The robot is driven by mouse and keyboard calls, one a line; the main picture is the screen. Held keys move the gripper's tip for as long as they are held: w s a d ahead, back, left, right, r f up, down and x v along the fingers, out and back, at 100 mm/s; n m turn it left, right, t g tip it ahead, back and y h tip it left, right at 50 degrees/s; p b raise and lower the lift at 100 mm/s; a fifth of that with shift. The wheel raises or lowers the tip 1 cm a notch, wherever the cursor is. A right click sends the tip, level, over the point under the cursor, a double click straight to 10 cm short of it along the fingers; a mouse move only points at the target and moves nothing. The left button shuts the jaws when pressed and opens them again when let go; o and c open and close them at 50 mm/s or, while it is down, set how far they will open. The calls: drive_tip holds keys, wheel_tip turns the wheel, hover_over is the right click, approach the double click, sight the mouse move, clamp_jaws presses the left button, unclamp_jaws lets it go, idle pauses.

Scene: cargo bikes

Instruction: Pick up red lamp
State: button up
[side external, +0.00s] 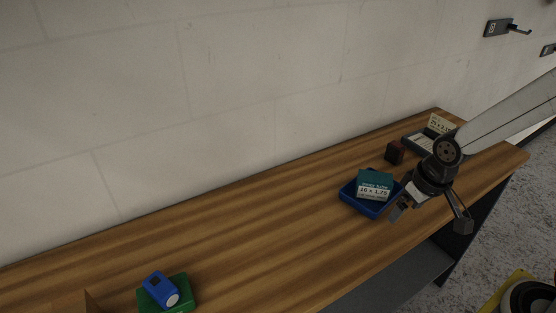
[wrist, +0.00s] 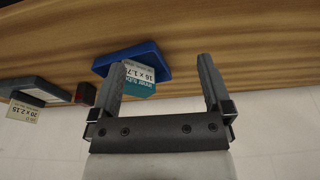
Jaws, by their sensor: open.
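A small dark red block (side external: 394,152), which looks like the red lamp, stands on the wooden bench near the wall, behind the blue tray. It also shows in the wrist view (wrist: 85,94) at the left, outside my jaws and partly cut off by the grey tray beside it. My gripper (side external: 431,211) is open with nothing between its fingers. It is near the bench's front edge, to the right of the blue tray and in front of the red block. In the wrist view its two fingers (wrist: 161,66) stand wide apart, the left one overlapping the blue tray.
A blue tray (side external: 352,199) holds a teal inner tube box (side external: 375,184). A grey tray (side external: 411,139) with a cream-labelled box (side external: 440,125) stands at the far right. A blue lamp-like device (side external: 159,289) sits on a green tray (side external: 184,284) at front left. The middle bench is clear.

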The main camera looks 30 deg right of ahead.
drive_tip(key=w+d+m, duration=0.5)
drive_tip(key=w, duration=0.5)
drive_tip(key=m+g, duration=0.3)
drive_tip(key=m, duration=0.8)
hover_over(395, 153)
drive_tip(key=w+d, duration=0.1)
drive_tip(key=d, duration=0.1)
wheel_tip(395, 153, down, 3)
drive_tip(key=shift+w+r, duration=0.1)
drive_tip(key=shift+r, duration=0.1)
drive_tip(key=shift+a+f, duration=0.1)
drive_tip(key=shift+f, duration=1.2)
drive_tip(key=shift+f, duration=0.1)
drive_tip(key=shift+f, duration=2.5)
drive_tip(key=shift+c, duration=0.2)
drive_tip(key=c, duration=1.2)
drive_tip(key=shift+o, duration=0.2)
